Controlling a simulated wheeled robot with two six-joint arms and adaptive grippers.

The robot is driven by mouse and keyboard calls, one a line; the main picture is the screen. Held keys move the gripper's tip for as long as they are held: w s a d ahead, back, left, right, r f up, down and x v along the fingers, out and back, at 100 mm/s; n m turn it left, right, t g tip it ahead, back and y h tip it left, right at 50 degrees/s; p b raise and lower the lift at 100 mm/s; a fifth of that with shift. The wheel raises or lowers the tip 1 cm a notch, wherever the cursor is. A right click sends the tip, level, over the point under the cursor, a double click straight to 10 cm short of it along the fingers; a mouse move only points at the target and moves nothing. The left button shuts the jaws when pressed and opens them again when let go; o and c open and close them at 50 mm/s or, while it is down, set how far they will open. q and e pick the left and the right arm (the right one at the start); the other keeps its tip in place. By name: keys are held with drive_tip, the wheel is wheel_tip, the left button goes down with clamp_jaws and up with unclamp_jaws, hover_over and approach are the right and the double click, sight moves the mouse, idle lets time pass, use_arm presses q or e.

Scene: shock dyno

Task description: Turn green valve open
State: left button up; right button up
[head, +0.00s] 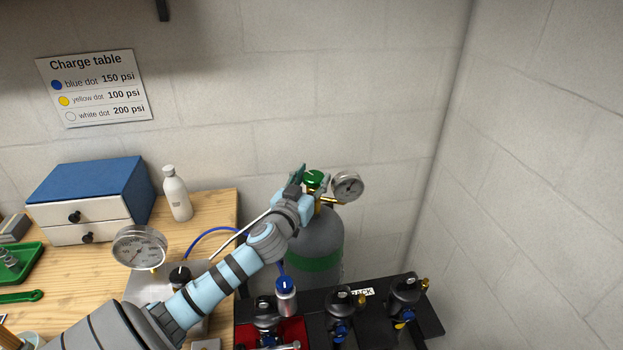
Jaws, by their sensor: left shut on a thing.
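The green valve (314,178) is a round knob on top of a grey gas cylinder (322,240) with a green band, standing against the back wall. My left gripper (311,178) reaches up to it from the lower left and is shut on it, with a finger on either side. The gripper hides part of the valve stem. A round gauge (348,186) sits on a brass fitting just right of the valve. My right gripper is not in view.
A dark rack (370,318) with several black-topped shocks stands in front of the cylinder. A larger gauge (140,248), a white bottle (177,195) and a blue-topped drawer box (92,190) are on the wooden bench. A charge table sign (96,88) hangs on the wall.

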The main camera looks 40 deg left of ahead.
use_arm(q)
drive_tip(key=o, duration=1.2)
drive_tip(key=shift+a, duration=0.1)
drive_tip(key=shift+s, duration=0.15)
drive_tip(key=v, duration=0.7)
drive_tip(key=shift+s, duration=0.35)
